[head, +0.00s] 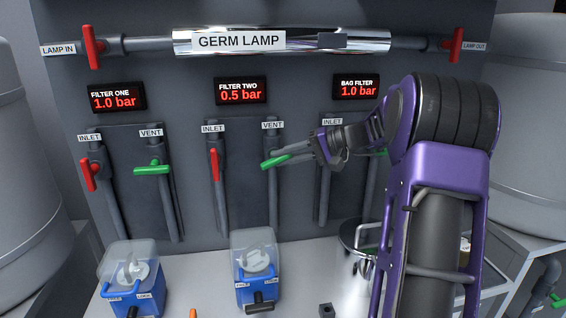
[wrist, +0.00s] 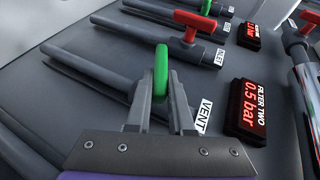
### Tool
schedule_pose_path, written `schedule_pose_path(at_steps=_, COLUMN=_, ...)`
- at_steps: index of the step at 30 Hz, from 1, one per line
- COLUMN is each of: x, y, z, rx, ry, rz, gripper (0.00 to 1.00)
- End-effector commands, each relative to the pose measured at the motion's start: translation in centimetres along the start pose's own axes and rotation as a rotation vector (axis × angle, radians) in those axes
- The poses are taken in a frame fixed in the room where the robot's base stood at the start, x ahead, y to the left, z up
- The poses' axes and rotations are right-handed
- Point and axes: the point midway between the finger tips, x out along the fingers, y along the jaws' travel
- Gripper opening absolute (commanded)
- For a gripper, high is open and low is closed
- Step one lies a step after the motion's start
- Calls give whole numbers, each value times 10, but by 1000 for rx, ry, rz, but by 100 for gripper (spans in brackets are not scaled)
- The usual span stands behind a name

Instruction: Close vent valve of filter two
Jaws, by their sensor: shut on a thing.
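The green vent valve handle of filter two (head: 272,163) sits under the VENT label, on the right of the two filter two pipes. It lies crosswise to its pipe, slightly tilted. My gripper (head: 286,156) reaches in from the right and is shut on this handle. In the wrist view the green handle (wrist: 161,68) stands between the two fingers (wrist: 161,88), with the VENT label beside it. Part of the handle is hidden by the fingers. The filter two display (head: 240,91) reads 0.5 bar.
The red filter two inlet handle (head: 215,165) lies along its pipe, left of the vent. Filter one's green vent handle (head: 153,169) lies crosswise. The bag filter pipes (head: 325,195) stand behind my gripper. Blue lidded units (head: 262,290) stand on the bench below.

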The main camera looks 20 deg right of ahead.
Motion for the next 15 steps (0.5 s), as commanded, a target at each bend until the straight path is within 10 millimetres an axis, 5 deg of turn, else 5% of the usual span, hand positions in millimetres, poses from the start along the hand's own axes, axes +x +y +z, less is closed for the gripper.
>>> schedule_pose_path(at_steps=15, x=1, y=7, z=0, rx=125, ry=0, rz=-298, gripper=0)
